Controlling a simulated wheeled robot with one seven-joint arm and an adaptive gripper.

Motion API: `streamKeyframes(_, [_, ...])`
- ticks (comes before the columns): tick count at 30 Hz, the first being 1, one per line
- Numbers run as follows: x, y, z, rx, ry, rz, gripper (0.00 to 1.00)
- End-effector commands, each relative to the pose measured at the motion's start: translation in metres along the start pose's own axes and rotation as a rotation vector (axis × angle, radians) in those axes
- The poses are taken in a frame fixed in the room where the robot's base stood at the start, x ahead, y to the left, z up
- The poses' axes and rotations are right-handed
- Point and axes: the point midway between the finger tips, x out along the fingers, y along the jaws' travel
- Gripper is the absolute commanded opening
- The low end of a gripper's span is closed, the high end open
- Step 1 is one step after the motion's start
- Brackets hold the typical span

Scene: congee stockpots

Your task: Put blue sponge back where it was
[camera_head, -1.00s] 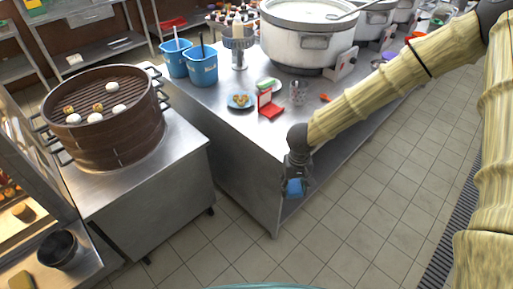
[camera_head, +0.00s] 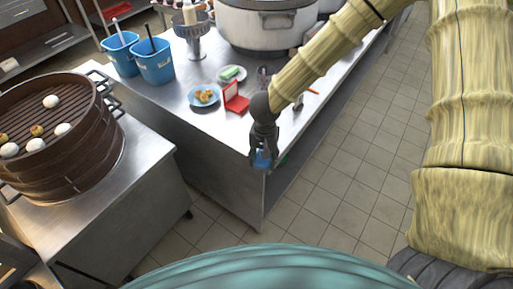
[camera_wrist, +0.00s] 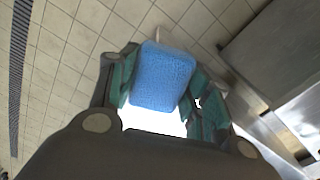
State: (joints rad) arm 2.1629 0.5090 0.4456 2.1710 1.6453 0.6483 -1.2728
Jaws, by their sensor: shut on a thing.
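The blue sponge (camera_wrist: 163,78) is a rounded rectangular block held between the two fingers of my gripper (camera_wrist: 165,95) in the wrist view. In the head view, my gripper (camera_head: 263,157) points downward at the front edge of the metal counter, with the blue sponge (camera_head: 262,160) between its fingertips. The fingers are shut on the sponge. Tiled floor shows behind the sponge in the wrist view. In the head view the gripper partly hides the sponge.
The metal counter (camera_head: 190,108) holds two blue buckets (camera_head: 153,62), a blue plate of food (camera_head: 204,95), a plate with a green item (camera_head: 231,74), an open red box (camera_head: 236,98) and a large pot (camera_head: 266,27). A brown steamer (camera_head: 60,140) stands on another table at left. Floor between them is free.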

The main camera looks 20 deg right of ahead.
Motion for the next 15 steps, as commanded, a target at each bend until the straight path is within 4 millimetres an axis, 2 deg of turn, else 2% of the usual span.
streamKeyframes(15, [-0.008, 0.024, 0.015, 0.782, 0.001, 0.002, 0.22])
